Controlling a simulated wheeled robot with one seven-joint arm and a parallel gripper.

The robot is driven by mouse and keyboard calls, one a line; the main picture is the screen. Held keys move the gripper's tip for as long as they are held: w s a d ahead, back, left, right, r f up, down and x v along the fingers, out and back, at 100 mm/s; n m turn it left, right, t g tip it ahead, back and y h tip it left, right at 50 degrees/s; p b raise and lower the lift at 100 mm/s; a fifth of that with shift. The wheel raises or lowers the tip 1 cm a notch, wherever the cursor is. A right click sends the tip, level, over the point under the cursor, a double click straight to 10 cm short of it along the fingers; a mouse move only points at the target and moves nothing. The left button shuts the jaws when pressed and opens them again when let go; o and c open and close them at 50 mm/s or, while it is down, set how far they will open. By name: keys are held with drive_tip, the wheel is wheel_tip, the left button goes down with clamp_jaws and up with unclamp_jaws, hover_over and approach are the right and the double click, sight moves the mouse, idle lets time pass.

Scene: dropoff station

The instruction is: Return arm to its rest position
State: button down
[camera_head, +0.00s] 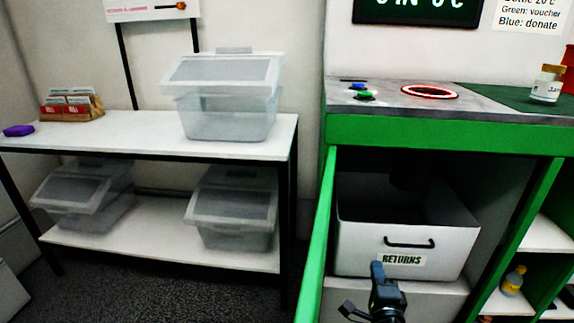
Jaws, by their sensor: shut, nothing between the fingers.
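My gripper (377,270) shows at the bottom of the head view, right of centre. It is dark, points upward in the picture and is shut with nothing in it. It appears in front of the white returns box (352,250), just left of and below the "RETURNS" label. I cannot tell how far it is from the box. The rest of my arm is cut off by the lower edge of the picture.
The green cabinet's open door (318,245) stands left of the gripper. Right of it are shelves (548,237) with a yellow bottle (513,281). A white shelf table (135,141) with clear bins stands at left.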

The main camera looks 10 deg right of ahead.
drive_tip(key=s+a+r+n+y, duration=0.15)
drive_tip(key=s+n, duration=0.35)
drive_tip(key=s, duration=0.8)
drive_tip(key=s+a+r+n+g+y, duration=0.1)
drive_tip(key=s+a+r+n, duration=0.15)
drive_tip(key=s+n, duration=0.7)
drive_tip(key=s+a+r+n+y, duration=0.1)
drive_tip(key=s+a+n+y, duration=0.1)
drive_tip(key=s, duration=1.4)
drive_tip(key=s+a+r+n+g, duration=0.1)
drive_tip(key=s+a+r+n, duration=0.25)
drive_tip(key=s+r, duration=0.55)
wheel_tip(320, 180, up, 16)
drive_tip(key=n+p, duration=0.1)
drive_tip(key=p, duration=1.3)
drive_tip(key=shift+d+f+g+p, duration=0.2)
drive_tip(key=shift+f+g+p, duration=0.1)
drive_tip(key=shift+p, duration=0.1)
